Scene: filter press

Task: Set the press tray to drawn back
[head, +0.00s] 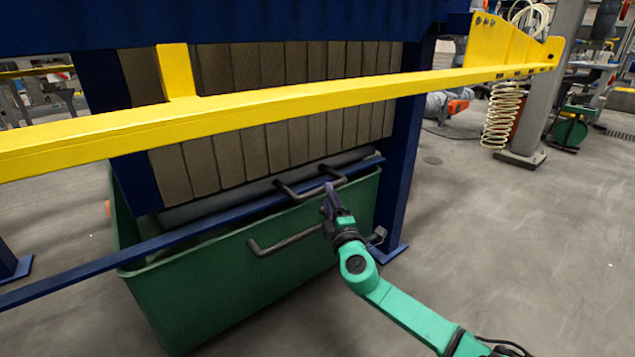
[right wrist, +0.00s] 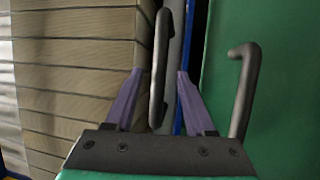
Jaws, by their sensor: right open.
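The press tray (head: 215,203) is a grey tray lying under the row of brown filter plates, above the green bin. Its dark bar handle (head: 290,192) stands out from its front side. My right gripper (head: 328,193) is at the right part of this handle. In the right wrist view, the open purple fingers (right wrist: 160,76) stand on either side of the tray handle (right wrist: 160,50); I cannot tell whether either finger touches it. The tray's far part is hidden under the plates. My left gripper is not in view.
The green bin (head: 230,285) stands below, with its own dark handle (head: 285,242) close to my right gripper. A blue rail (head: 110,262) runs along the front. A yellow beam (head: 300,105) crosses above.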

